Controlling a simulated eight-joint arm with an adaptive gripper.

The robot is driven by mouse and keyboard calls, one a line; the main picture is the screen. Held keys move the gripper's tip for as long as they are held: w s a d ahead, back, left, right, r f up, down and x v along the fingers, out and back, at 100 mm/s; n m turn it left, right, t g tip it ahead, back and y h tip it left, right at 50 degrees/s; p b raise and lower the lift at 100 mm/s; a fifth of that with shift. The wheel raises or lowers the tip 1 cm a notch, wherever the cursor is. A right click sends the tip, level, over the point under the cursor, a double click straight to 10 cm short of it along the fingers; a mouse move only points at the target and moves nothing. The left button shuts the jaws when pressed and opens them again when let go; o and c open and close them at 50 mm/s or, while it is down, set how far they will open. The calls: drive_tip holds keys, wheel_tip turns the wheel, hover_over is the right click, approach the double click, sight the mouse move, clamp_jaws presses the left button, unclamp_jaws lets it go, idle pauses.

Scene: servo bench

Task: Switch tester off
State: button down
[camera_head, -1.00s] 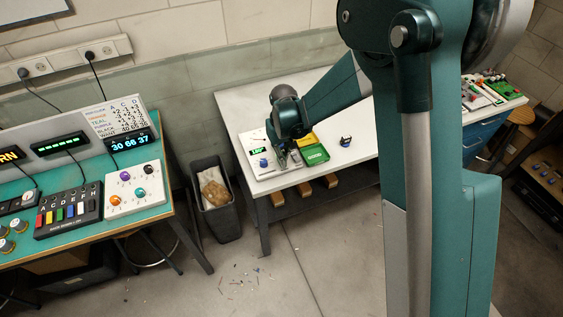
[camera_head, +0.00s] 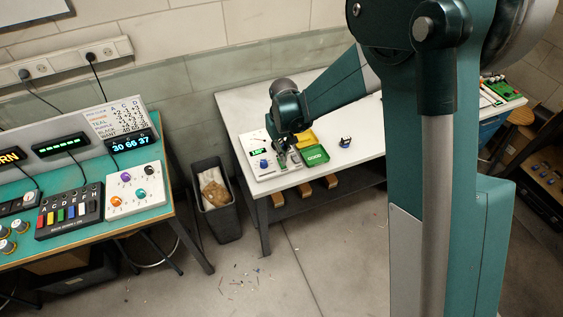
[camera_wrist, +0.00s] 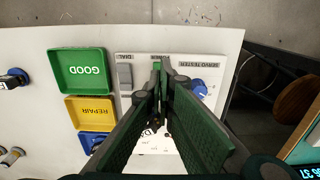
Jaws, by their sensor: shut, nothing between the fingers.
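The servo tester (camera_head: 258,148) is a white panel at the near left of the white table, with a lit green display (camera_head: 257,151) and a blue knob (camera_head: 264,163). In the wrist view the tester panel (camera_wrist: 182,58) lies under my gripper (camera_wrist: 157,64), with labels for the dial, power and servo tester. The blue knob (camera_wrist: 199,88) is right of my fingers, and a grey part (camera_wrist: 125,76) is to the left. My gripper is shut and empty. Its fingers cover the middle of the panel, so the power switch and its position cannot be made out.
A green GOOD tray (camera_head: 315,155) and a yellow REPAIR tray (camera_wrist: 90,110) stand beside the tester, with a blue tray (camera_wrist: 92,142) in line. A small servo (camera_head: 345,142) lies to their right. A grey bin (camera_head: 217,215) stands on the floor between the benches.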

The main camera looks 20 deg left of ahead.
drive_tip(key=shift+r+p, duration=0.5)
drive_tip(key=shift+r, duration=1.4)
drive_tip(key=s+d+r+m+t+b, duration=0.1)
drive_tip(key=d+r, duration=0.5)
drive_tip(key=d, duration=0.3)
drive_tip(key=s+d+r+m+t+y+b, duration=0.1)
drive_tip(key=d+r+m+b, duration=0.1)
drive_tip(key=d+r, duration=0.6)
drive_tip(key=s+d+r+m+t+b, duration=0.1)
drive_tip(key=d+r, duration=0.2)
drive_tip(key=d, duration=0.8)
drive_tip(key=s+d+m+t+h+b, duration=0.1)
drive_tip(key=s+d+m+t+b, duration=0.3)
drive_tip(key=s+d, duration=1.4)
drive_tip(key=d+m, duration=0.1)
drive_tip(key=d, duration=0.3)
drive_tip(key=shift+s+d+f+b, duration=0.15)
drive_tip(key=shift+s+d+b, duration=0.15)
drive_tip(key=shift+b, duration=0.05)
